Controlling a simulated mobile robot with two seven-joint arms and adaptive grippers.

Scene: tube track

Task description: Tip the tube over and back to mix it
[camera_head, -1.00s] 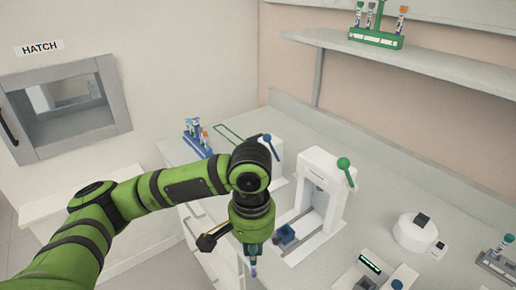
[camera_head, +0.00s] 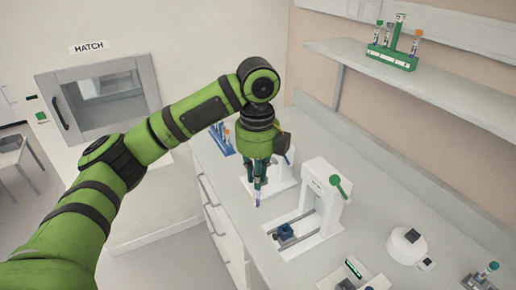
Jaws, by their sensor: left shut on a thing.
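My left gripper (camera_head: 259,184) hangs from the green arm, pointing down above the left part of the bench. It is shut on a small tube (camera_head: 258,198), whose bluish-purple lower end shows below the fingertips. The tube looks roughly upright; its upper part is hidden by the fingers. It is held clear of the bench, in front of a white device that is partly hidden by the gripper. My right gripper is not in view.
A white machine with a green-knobbed lever (camera_head: 340,186) stands right of my gripper, with a dark blue block (camera_head: 285,230) on its base. A blue tube rack (camera_head: 222,139) is behind the arm. A green rack (camera_head: 391,57) sits on the shelf. A round white device (camera_head: 405,245) is at right.

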